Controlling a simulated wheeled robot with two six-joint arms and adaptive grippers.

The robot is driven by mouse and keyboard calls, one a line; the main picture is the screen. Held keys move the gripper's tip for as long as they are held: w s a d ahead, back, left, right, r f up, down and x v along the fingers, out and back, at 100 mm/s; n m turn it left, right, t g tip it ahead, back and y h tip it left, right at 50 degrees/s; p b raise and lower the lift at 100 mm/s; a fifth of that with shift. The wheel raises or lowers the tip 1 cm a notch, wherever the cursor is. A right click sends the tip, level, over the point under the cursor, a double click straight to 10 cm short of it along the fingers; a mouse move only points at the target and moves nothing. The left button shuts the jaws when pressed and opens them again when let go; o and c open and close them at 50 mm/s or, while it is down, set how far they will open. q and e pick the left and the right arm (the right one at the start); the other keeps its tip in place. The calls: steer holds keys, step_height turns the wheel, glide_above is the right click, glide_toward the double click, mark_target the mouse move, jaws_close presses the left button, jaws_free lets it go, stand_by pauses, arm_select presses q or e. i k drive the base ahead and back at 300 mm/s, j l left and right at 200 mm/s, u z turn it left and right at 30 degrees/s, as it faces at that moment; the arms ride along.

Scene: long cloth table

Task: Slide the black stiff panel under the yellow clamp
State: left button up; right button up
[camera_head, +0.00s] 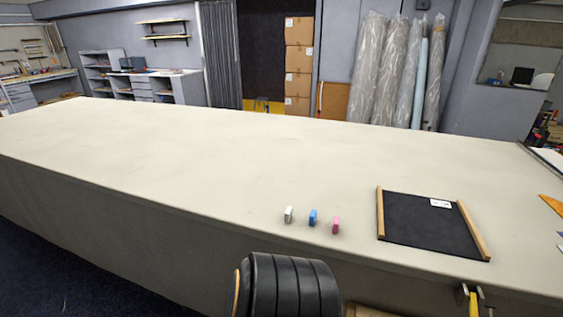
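The black stiff panel (418,222) lies flat on the right part of the table, near the front edge. A wooden strip (380,213) runs along its left side and another (474,231) along its right side. A small white label is on its far right part. A yellow clamp (474,304) shows at the table's front edge, at the bottom right, nearer than the panel and apart from it. Its lower part is cut off by the picture edge. Neither of my grippers can be made out in the head view.
An orange piece (552,205) lies at the far right. A dark bar (540,158) lies along the right edge. The table's left and middle are clear.

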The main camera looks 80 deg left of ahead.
mark_target(426, 223)
steer(key=u, duration=2.4)
